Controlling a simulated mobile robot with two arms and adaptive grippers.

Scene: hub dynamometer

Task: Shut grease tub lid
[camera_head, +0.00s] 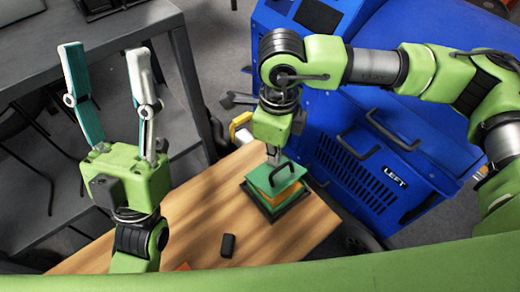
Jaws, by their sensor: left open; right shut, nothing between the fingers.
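The grease tub shows as a green lid (275,180) with a dark handle, above an orange part (286,202), on a dark square base (300,207) on the wooden table. The lid looks slightly tilted, with orange showing below its near edges; I cannot tell how wide any gap is. My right gripper (274,157) points down at the far edge of the lid. It is shut and empty, at or very close to the lid; contact is unclear. My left gripper (104,52) is open and empty, fingers pointing up, well left of the tub.
A small dark block (227,245) lies on the wooden table (190,225). A blue cabinet (385,165) with dark handles, marked LEFT, stands just right of the tub. A grey bench (95,45) stands at the left behind my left gripper.

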